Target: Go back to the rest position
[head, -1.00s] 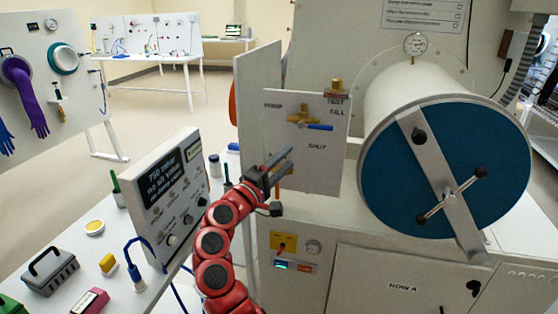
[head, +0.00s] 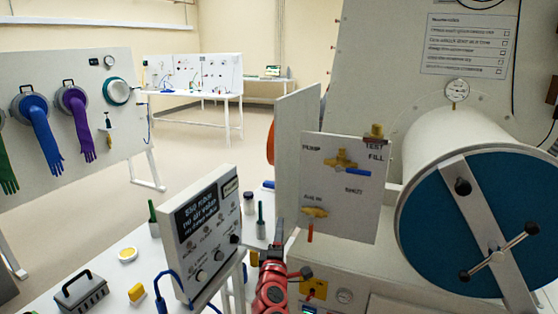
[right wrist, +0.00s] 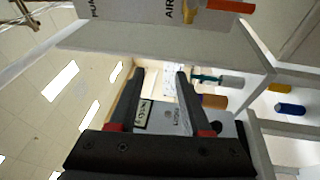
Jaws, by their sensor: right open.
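My right gripper (head: 279,238) is low in the head view, at the end of my red arm, left of and below the valve panel (head: 355,215). In the right wrist view the two dark fingers of my right gripper (right wrist: 160,90) are apart with nothing between them. The valve panel carries an upper brass valve (head: 340,160) with a blue handle pointing right. Below it is a second brass valve (head: 314,212) with a red-orange handle pointing down. My left gripper is not in view.
A display box (head: 200,228) with a dark screen stands on the bench to the left. A large cylinder with a blue door (head: 430,215) is at right. Open floor lies behind.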

